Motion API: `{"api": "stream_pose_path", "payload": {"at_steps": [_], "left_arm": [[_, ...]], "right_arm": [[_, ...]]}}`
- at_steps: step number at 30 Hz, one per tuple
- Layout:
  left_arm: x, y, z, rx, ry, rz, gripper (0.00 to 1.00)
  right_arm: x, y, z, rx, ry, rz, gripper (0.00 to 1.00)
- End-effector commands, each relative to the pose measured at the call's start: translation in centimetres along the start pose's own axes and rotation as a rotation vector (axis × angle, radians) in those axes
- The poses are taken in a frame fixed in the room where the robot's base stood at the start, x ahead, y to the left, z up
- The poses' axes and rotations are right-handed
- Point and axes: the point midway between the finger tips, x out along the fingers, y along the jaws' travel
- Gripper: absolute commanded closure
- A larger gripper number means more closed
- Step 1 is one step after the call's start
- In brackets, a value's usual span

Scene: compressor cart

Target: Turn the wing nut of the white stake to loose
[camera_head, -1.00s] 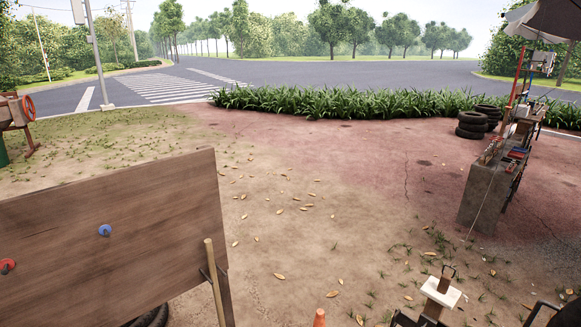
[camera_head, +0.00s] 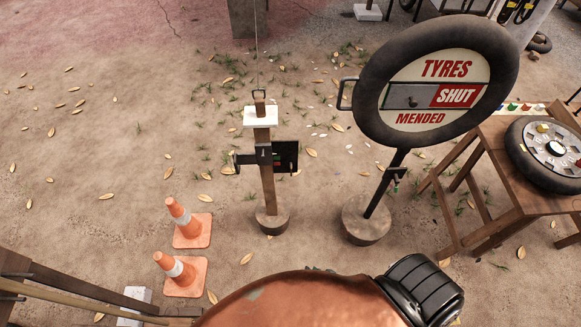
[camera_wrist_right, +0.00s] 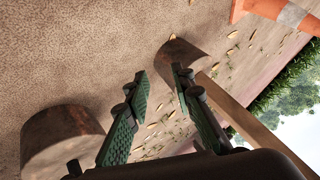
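The white stake (camera_head: 261,140) is a wooden post with a white block (camera_head: 261,117) near its top, standing upright on a round wooden base (camera_head: 272,220). A black clamp wraps it at mid-height. A dark plate (camera_head: 287,156) with small coloured marks sticks out to the right, and a dark arm (camera_head: 243,161) to the left. I cannot make out the wing nut clearly. My right gripper (camera_wrist_right: 160,76) is open and empty in the right wrist view, low near two round wooden bases. In the head view it is mostly hidden behind the rusty tank. My left gripper is not seen.
A rusty orange tank (camera_head: 310,303) fills the lower middle. Two traffic cones (camera_head: 190,226) stand left of the stake. Right of it is a round tyre sign (camera_head: 436,85) on its own base, then a wooden table (camera_head: 492,150) carrying a wheel. Bare ground lies further left.

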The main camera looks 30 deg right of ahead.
Motion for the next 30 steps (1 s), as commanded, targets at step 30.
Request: {"api": "stream_pose_path", "payload": {"at_steps": [30], "left_arm": [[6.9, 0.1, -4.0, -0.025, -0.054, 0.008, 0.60]], "right_arm": [[-12.2, -26.8, -39.0, 2.375, 0.323, -1.297, 0.78]]}}
